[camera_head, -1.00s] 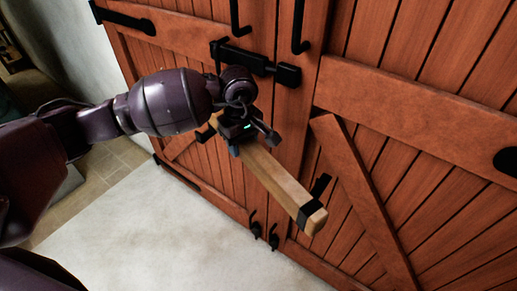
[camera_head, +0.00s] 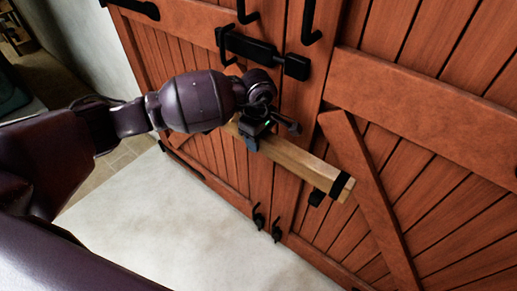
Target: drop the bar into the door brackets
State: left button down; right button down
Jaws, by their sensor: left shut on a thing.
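The bar (camera_head: 296,163) is a pale wooden beam with a black band near its right end. It slants down to the right in front of the red-brown double doors (camera_head: 425,95). My left gripper (camera_head: 256,137) is shut on the bar toward its left end. A black door bracket (camera_head: 317,197) shows just below the bar near its right end; the bar covers its upper part. I cannot tell whether the bar rests in it or is in front of it. The other bracket is hidden behind my left arm and gripper. My right gripper is out of view.
A black slide bolt (camera_head: 262,50) is on the doors above the bar, with black pull handles (camera_head: 310,22) near it. Small black hooks (camera_head: 276,230) sit low at the door seam. The pale floor (camera_head: 170,235) in front is clear.

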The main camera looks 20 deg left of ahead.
pick_arm(q)
jog(key=shift+f+b, duration=0.3)
jog(key=shift+f, duration=1.9)
jog(key=c, duration=0.6)
grip_release()
jog(key=shift+f, duration=0.1)
